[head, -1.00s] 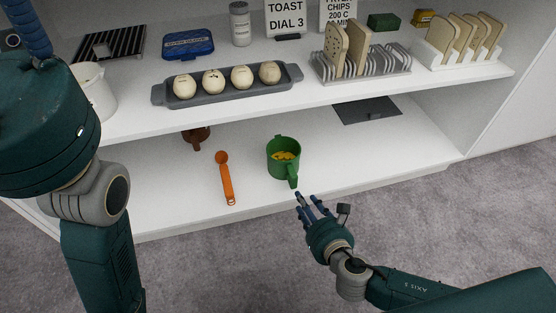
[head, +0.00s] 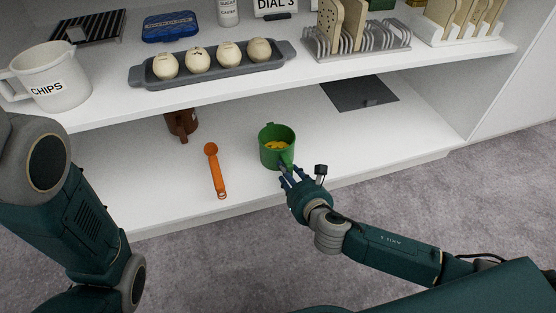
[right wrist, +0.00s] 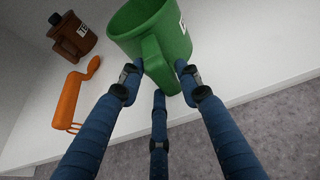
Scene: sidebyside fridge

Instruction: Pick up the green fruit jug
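The green fruit jug (head: 272,150) stands upright on the lower shelf with yellow pieces inside. Its handle points to the front, towards my right gripper (head: 287,173). In the right wrist view the jug (right wrist: 155,25) fills the top middle. The right gripper (right wrist: 160,82) is open, with two blue fingers on either side of the handle (right wrist: 158,65) and a third finger below it. A gap shows between the left finger and the handle; contact on the right side is unclear. My left gripper is out of view; only left arm links show.
An orange scoop (head: 215,170) lies left of the jug, with a brown jug (head: 181,124) behind it. A dark panel (head: 358,93) lies to the right. The upper shelf overhangs, holding a grey egg tray (head: 205,77), a white chips jug (head: 50,85) and a rack (head: 355,45).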

